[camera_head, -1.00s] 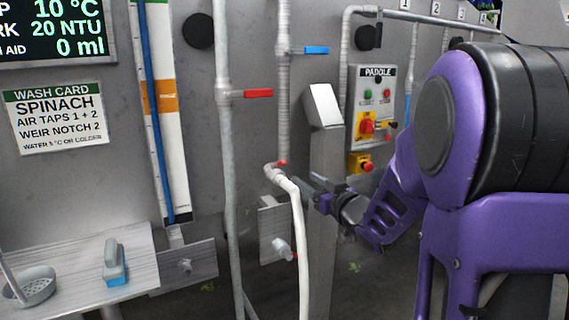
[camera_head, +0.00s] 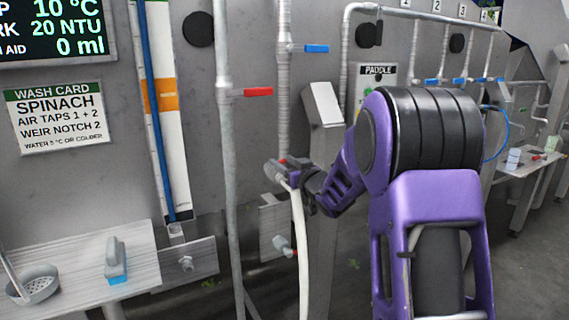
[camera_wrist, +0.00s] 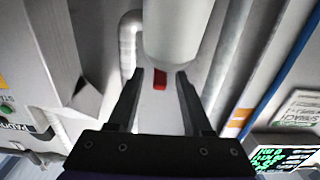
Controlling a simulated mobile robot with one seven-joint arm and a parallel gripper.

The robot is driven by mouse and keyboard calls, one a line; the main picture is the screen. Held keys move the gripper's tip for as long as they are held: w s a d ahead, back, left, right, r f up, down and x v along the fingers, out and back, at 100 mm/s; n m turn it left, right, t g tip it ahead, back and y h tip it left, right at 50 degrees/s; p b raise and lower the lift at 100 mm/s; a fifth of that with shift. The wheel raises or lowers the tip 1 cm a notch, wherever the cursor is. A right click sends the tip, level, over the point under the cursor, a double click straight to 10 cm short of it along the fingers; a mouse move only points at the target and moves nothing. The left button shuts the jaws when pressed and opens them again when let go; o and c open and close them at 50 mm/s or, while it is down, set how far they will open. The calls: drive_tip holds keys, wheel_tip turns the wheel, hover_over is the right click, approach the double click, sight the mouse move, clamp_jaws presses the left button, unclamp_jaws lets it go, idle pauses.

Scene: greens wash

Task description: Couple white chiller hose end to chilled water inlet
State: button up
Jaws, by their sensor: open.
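In the wrist view, a large white cylinder (camera_wrist: 177,28), likely the hose end, lies ahead of and between my open fingertips (camera_wrist: 161,76). A small red part (camera_wrist: 160,80) shows just beside it. I cannot tell whether the fingers touch the hose. A pale stub with a red part (camera_head: 282,244) sits on a plate below; whether it is the chilled water inlet is unclear.
A vertical grey pipe with a red lever (camera_head: 258,92) and another with a blue lever (camera_head: 316,48) stand close by. A grey post (camera_head: 323,105) rises right of the hose. A bench with a blue-grey brush (camera_head: 116,262) is at the left.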

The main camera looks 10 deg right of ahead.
clamp_jaws()
drive_tip(key=f+b, duration=0.1)
drive_tip(key=b, duration=0.2)
drive_tip(key=shift+s+f+t+b, duration=0.1)
drive_tip(key=shift+t+b, duration=0.2)
drive_tip(key=b, duration=0.2)
drive_tip(key=t+b, duration=0.1)
drive_tip(key=b, duration=0.1)
drive_tip(key=shift+s+d+f+y+b, duration=0.1)
drive_tip(key=shift+f+y+b, duration=0.2)
drive_tip(key=shift+b, duration=0.1)
drive_tip(key=shift+t+b, duration=0.5)
drive_tip(key=shift+b, duration=0.1)
drive_tip(key=shift+r, duration=0.1)
